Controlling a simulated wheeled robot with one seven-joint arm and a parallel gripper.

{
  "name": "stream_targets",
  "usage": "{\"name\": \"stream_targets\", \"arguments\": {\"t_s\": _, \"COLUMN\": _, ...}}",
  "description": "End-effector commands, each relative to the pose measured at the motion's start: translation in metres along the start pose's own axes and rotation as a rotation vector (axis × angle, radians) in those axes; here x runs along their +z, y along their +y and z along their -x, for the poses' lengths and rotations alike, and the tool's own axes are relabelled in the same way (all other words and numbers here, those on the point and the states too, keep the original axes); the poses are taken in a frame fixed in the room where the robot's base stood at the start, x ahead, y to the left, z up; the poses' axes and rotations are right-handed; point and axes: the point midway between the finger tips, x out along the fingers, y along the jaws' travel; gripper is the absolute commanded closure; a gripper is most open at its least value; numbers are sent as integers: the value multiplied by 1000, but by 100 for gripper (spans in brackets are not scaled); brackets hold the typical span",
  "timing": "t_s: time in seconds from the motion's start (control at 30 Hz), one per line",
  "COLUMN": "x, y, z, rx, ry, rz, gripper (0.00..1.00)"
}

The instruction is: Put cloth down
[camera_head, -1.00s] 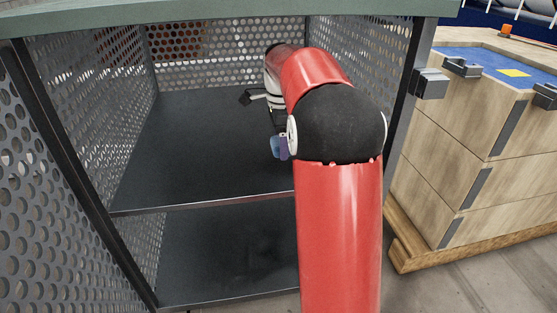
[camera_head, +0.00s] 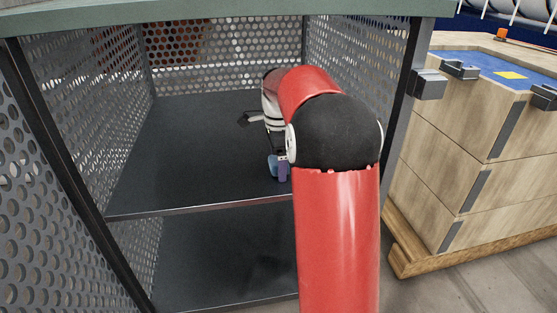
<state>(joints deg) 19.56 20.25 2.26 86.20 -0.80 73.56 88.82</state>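A small blue-purple cloth (camera_head: 281,171) hangs below the end of my arm, over the front part of the cabinet's upper shelf (camera_head: 190,165). My gripper (camera_head: 279,154) is inside the cabinet, just left of my arm's black elbow, which hides much of it. The fingers are too small and too covered to see clearly, but the cloth moves with them, so my gripper appears shut on it. Whether the cloth's lower edge touches the shelf cannot be told.
The upper shelf is bare to the left of my arm. Perforated metal walls (camera_head: 75,100) close the cabinet's sides and back, with a green top (camera_head: 220,10) above. A lower shelf (camera_head: 215,260) is below. A wooden crate stack (camera_head: 450,150) stands close on the right.

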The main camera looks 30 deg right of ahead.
Motion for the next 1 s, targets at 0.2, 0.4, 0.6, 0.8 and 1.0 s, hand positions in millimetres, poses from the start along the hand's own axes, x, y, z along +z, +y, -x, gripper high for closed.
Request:
{"name": "stream_targets", "arguments": {"t_s": 0.2, "x": 0, "y": 0, "z": 0, "rx": 0, "ry": 0, "rz": 0, "gripper": 15}}
{"name": "stream_targets", "arguments": {"t_s": 0.4, "x": 0, "y": -1, "z": 19, "rx": -3, "ry": 0, "rz": 0, "gripper": 15}}
{"name": "stream_targets", "arguments": {"t_s": 0.6, "x": 0, "y": -1, "z": 55, "rx": -3, "ry": 1, "rz": 0, "gripper": 15}}
{"name": "stream_targets", "arguments": {"t_s": 0.8, "x": 0, "y": 0, "z": 76, "rx": -1, "ry": 0, "rz": 4, "gripper": 15}}
{"name": "stream_targets", "arguments": {"t_s": 1.0, "x": 18, "y": 32, "z": 96, "rx": -55, "ry": 5, "rz": 196, "gripper": 15}}
